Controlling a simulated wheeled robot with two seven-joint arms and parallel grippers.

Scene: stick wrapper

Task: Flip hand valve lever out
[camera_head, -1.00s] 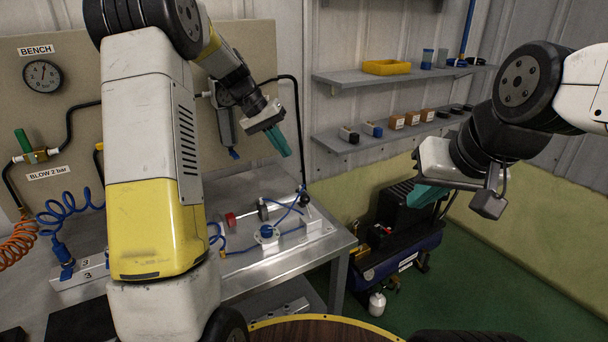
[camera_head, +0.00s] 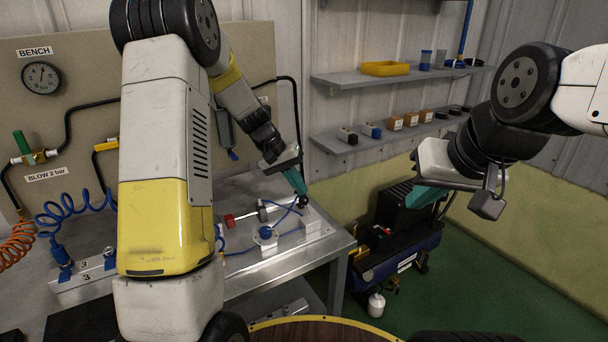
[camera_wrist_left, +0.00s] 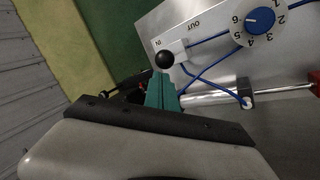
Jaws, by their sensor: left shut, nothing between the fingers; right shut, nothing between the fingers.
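The hand valve is a white block (camera_head: 311,222) at the right end of the bench plate. Its lever has a black ball knob (camera_head: 303,201). In the left wrist view the black knob (camera_wrist_left: 165,59) stands beside the IN label, with the OUT label further right on the plate. My left gripper (camera_head: 301,190) is shut and empty, its teal fingertips pointing down just above the knob. In the left wrist view the shut fingertips (camera_wrist_left: 161,76) end right by the knob; I cannot tell whether they touch. My right gripper (camera_head: 428,197) is shut and empty, away from the bench.
A numbered dial with a blue knob (camera_wrist_left: 261,20) sits on the plate near the valve. A metal cylinder (camera_wrist_left: 207,98) with a red end piece (camera_head: 229,220) lies close by. Blue hoses (camera_wrist_left: 209,68) run between them. A compressor (camera_head: 396,245) stands on the floor to the right.

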